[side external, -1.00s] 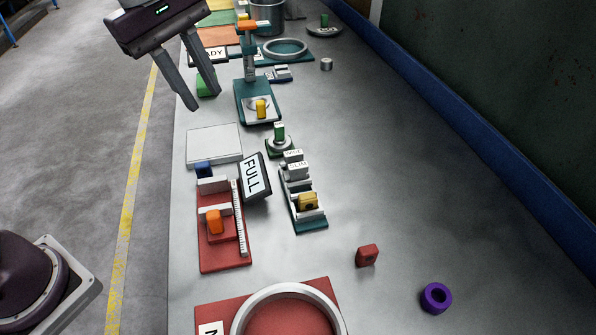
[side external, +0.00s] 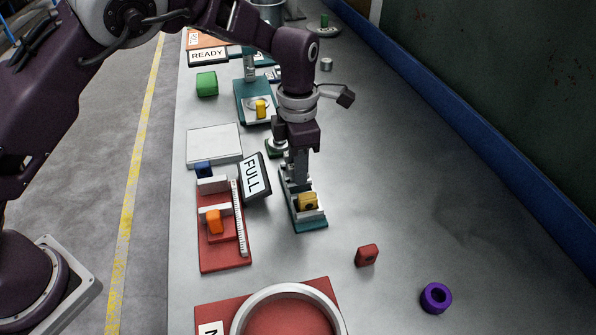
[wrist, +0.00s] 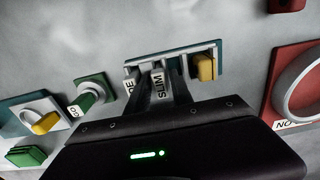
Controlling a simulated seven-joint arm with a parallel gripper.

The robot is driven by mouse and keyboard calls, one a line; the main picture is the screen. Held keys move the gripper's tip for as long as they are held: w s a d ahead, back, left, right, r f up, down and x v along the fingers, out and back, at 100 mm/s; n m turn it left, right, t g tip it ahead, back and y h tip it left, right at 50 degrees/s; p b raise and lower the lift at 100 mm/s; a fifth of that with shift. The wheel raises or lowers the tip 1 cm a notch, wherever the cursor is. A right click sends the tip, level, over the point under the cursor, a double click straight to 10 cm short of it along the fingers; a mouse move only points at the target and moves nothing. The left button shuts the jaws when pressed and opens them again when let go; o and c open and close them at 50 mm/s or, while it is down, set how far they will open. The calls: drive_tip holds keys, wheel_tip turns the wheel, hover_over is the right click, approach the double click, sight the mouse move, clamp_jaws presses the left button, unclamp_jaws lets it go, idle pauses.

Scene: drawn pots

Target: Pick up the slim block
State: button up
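A pale block labelled SLIM (wrist: 159,84) stands in a teal rack (wrist: 212,51). In the wrist view my gripper (wrist: 162,90) has one finger on each side of this block, with the label showing between them. The fingers are close to the block's sides, but I cannot tell whether they touch or clamp it. In the side view my gripper (side external: 299,172) points down into the back half of the rack and hides the block. A second labelled block, partly hidden, stands beside it in the wrist view (wrist: 130,83).
A yellow block (side external: 307,201) sits in the rack's front part. A FULL sign (side external: 252,176) and a red fixture (side external: 224,255) stand to the left. A red block (side external: 367,255) and purple ring (side external: 436,297) lie front right. The table's right side is mostly clear.

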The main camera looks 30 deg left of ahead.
clamp_jaws()
drive_tip(key=shift+r, duration=0.15)
wheel_tip(320, 180, up, 10)
drive_tip(key=shift+f, duration=0.1)
idle(0.4)
